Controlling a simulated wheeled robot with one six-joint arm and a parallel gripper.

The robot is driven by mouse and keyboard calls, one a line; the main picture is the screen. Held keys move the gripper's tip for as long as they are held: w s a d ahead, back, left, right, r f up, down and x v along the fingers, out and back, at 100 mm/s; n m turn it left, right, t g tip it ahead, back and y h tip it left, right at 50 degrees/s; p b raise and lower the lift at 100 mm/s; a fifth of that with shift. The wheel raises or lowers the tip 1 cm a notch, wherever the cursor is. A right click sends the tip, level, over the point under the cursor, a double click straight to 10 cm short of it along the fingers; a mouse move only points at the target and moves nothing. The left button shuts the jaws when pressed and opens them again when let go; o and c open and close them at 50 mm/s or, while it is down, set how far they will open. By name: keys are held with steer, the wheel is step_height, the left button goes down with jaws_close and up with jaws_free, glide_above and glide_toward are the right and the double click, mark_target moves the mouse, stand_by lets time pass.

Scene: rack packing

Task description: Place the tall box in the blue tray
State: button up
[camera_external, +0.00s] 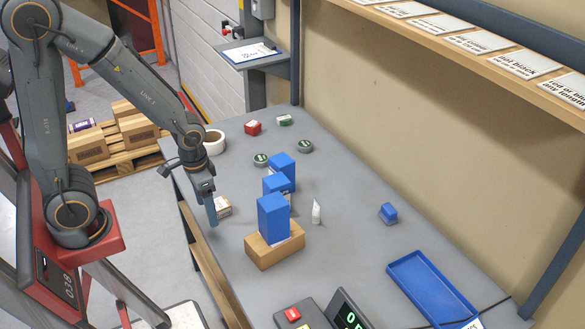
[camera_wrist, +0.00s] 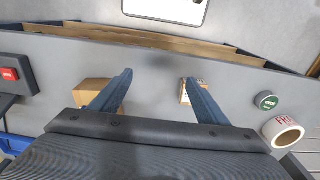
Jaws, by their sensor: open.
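Three blue boxes stand in a row on the table in the external view. The front one (camera_external: 273,217) looks tall and stands upright on a wooden block (camera_external: 265,254). The middle box (camera_external: 276,183) and the back box (camera_external: 282,165) are partly hidden behind it. The blue tray (camera_external: 405,278) lies at the table's right end, and its visible inside looks empty. My gripper (camera_external: 211,215) points down at the table's left edge, left of the boxes and beside a small carton (camera_external: 222,207). In the wrist view its fingers (camera_wrist: 157,76) are spread apart with nothing between them.
A small blue item (camera_external: 388,212) and a white tube (camera_external: 316,211) stand right of the boxes. A display (camera_external: 347,312) and red button (camera_external: 292,314) are in front.

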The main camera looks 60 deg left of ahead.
mark_target(266, 186)
steer(key=shift+w, duration=0.15)
